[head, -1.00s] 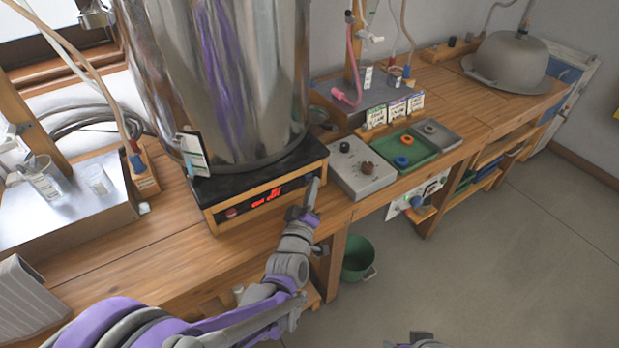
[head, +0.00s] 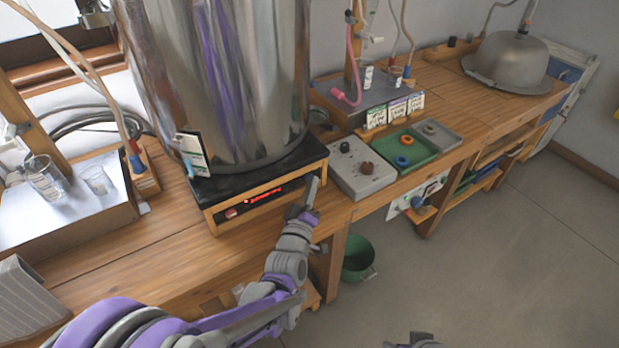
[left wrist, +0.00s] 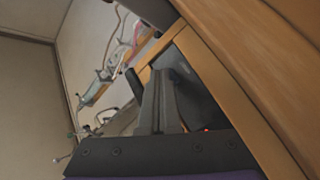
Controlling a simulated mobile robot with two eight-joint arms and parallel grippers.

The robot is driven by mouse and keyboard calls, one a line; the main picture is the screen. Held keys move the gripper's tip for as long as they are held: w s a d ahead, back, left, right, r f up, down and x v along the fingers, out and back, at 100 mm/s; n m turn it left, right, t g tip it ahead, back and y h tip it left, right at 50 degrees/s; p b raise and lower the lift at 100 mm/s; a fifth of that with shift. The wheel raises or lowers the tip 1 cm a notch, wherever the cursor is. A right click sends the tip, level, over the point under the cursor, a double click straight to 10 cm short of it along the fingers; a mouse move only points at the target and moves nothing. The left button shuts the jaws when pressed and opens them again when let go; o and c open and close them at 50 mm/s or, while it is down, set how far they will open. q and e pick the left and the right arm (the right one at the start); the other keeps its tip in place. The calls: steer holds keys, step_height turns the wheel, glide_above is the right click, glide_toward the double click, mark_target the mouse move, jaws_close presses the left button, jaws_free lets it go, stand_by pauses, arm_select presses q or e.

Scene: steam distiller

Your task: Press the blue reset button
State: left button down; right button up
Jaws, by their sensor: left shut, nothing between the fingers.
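A steel boiler (head: 225,80) stands on a black heater base (head: 255,172) with a wood-framed front panel. The panel carries a red lit display (head: 265,196) and a reddish button or lamp (head: 231,213) at its left. No blue button shows on this panel; my left gripper covers its right end. My left gripper (head: 313,186) is shut and empty, its tip at or very near that right end; contact cannot be told. In the left wrist view the shut fingers (left wrist: 157,100) reach into the dark panel inside its wooden frame.
A white panel with a blue round part (head: 417,201) hangs below the bench edge. A green bucket (head: 358,260) is on the floor.

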arm_select(q)
steer(key=shift+s+d, duration=0.4)
steer(key=shift+s, duration=0.15)
steer(key=shift+s+d, duration=0.75)
steer(key=shift+s, duration=0.3)
steer(key=shift+s+d, duration=0.75)
steer(key=shift+s, duration=0.25)
